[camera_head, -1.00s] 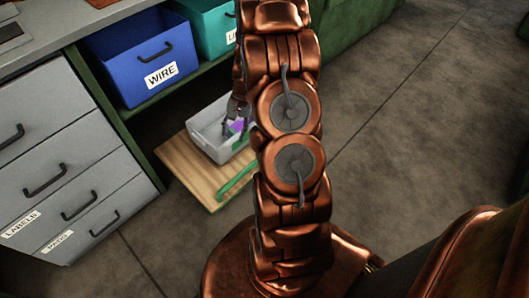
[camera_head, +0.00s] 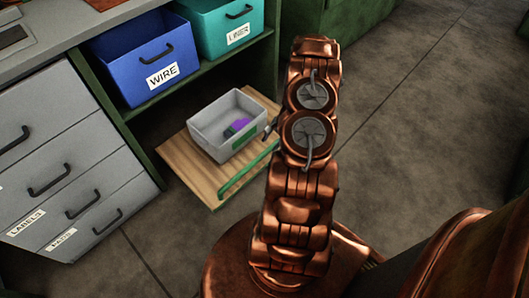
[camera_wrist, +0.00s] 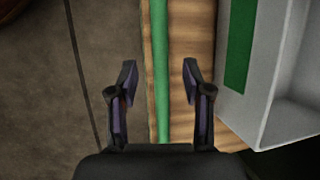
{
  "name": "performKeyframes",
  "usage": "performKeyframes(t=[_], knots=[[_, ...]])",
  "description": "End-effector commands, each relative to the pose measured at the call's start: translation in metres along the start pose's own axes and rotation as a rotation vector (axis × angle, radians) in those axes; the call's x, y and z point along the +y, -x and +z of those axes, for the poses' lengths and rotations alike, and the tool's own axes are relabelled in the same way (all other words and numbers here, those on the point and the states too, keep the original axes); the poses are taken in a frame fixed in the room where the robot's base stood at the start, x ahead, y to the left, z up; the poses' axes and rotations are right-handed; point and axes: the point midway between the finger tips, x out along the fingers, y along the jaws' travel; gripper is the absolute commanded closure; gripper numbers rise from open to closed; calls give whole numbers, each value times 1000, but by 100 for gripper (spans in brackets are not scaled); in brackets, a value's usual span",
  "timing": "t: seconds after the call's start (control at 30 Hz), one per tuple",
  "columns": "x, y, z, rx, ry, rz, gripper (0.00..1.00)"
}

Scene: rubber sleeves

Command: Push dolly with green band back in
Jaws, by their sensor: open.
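The dolly (camera_head: 195,178) is a flat wooden board on the floor, sticking out from under the green shelf unit. A green band (camera_head: 245,172) runs along its front edge. In the wrist view the band (camera_wrist: 160,60) passes upright between the fingers of my gripper (camera_wrist: 160,75), which is open and empty. The board's wood (camera_wrist: 192,35) shows right of the band. I cannot tell the height of the fingers above it. In the head view my arm hides most of the gripper and the board's right end.
A grey bin (camera_head: 207,137) with a green label and a purple item (camera_head: 237,127) inside stands on the dolly. A blue WIRE bin (camera_head: 130,75) and a teal LINER bin (camera_head: 218,42) sit on the shelf above. Grey drawers (camera_head: 60,145) stand left. Floor in front is clear.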

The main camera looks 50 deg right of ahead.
Motion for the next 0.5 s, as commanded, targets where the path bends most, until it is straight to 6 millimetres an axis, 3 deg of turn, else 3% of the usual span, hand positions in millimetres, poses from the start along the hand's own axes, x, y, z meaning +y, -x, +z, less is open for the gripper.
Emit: performKeyframes(t=[0.3, 0.5], knots=[[1, -47, 0, -1, 2, 3, 50], [1, -66, 1, -2, 2, 3, 50]])
